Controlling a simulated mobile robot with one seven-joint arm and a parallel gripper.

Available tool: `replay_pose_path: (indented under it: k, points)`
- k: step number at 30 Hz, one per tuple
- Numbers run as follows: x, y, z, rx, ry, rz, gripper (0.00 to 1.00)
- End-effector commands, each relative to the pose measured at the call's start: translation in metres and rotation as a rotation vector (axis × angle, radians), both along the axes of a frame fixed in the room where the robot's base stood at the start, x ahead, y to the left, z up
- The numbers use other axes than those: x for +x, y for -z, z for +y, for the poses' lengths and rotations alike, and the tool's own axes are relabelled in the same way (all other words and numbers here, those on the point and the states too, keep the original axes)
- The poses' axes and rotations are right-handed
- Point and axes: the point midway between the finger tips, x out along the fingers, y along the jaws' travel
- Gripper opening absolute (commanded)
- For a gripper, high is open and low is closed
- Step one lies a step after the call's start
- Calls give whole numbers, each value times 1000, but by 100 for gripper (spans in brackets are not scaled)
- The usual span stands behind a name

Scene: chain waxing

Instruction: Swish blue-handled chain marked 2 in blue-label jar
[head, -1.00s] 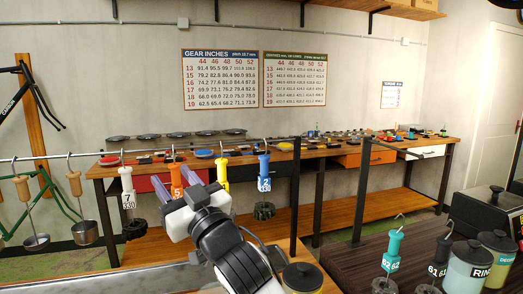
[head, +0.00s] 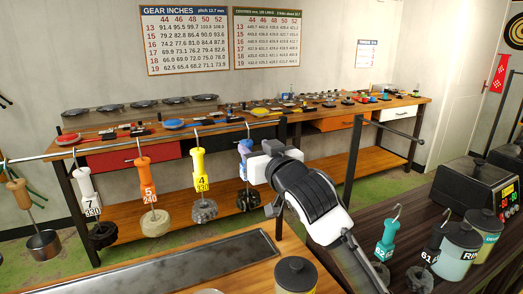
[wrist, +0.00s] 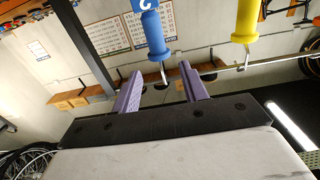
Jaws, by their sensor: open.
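The blue-handled chain (head: 245,147) hangs by its hook from the rail, with a dark chain coil below the handle. In the wrist view its blue handle (wrist: 151,35) carries a white 2, and its metal hook points down the picture between my finger lines. My gripper (head: 256,166) is at this handle in the head view and covers part of it. In the wrist view my gripper (wrist: 158,84) has its two purple fingers apart with nothing clamped; whether they touch the handle I cannot tell. I cannot make out a jar with a clearly blue label.
The yellow (head: 200,170), orange (head: 147,178) and white (head: 86,186) handles hang left on the same rail. A dark-lidded jar (head: 296,276) stands at front. Teal (head: 387,238) and black (head: 431,247) handles, a RIN-marked jar (head: 460,252) and a green jar (head: 488,226) stand right.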

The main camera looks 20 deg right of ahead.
Motion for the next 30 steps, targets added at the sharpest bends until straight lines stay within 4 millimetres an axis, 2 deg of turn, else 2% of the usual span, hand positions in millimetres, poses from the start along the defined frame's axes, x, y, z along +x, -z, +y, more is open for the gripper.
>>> replay_pose_path:
  k: [13,15,18,30]
  points:
    - [64,-2,3,-2,-1,1,44]
    - [63,15,3,3,-1,-1,44]
    - [63,24,3,1,-1,-1,44]
    - [62,32,3,-1,-1,-1,44]
